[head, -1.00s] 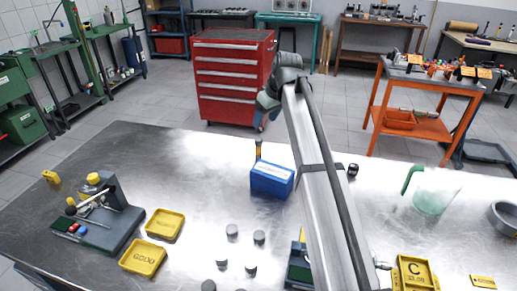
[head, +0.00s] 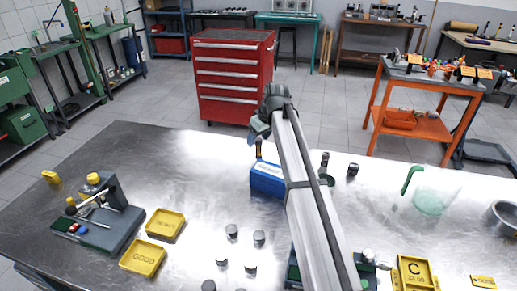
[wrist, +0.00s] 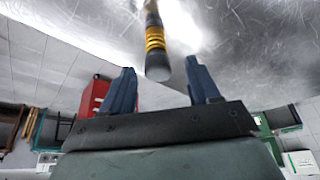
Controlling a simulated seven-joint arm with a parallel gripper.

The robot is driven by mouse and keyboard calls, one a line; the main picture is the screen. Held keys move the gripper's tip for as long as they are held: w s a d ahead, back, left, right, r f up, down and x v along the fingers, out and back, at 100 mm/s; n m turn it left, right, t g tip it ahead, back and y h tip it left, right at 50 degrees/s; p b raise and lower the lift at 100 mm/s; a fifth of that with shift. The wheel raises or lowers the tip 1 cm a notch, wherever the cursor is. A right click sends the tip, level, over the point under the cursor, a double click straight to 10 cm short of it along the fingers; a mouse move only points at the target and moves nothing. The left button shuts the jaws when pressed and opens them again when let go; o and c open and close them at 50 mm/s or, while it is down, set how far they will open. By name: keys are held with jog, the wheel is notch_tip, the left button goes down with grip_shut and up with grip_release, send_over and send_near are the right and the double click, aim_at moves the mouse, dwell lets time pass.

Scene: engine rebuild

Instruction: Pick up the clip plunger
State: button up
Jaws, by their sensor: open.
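A slim black tool with yellow bands, which looks like the clip plunger (head: 258,149), stands upright on the metal table, behind the blue box. In the wrist view the plunger (wrist: 154,38) shows its dark rounded end close to the gap between the fingertips. My gripper (wrist: 163,76) is open and empty, with one finger on each side of that end. In the head view my gripper (head: 257,133) is just above the plunger. Whether a finger touches it cannot be told.
The blue box (head: 267,179) stands close in front of the plunger, partly behind my arm. Small dark cylinders (head: 259,237) stand nearer the front. Yellow trays (head: 165,225) and a grey fixture (head: 110,220) are at left, a green-handled jug (head: 432,197) at right. The table's left rear is clear.

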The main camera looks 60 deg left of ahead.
jog(key=x, duration=0.3)
jog(key=shift+w+f, duration=0.1)
jog(key=shift+c, duration=0.2)
jog(key=c, duration=1)
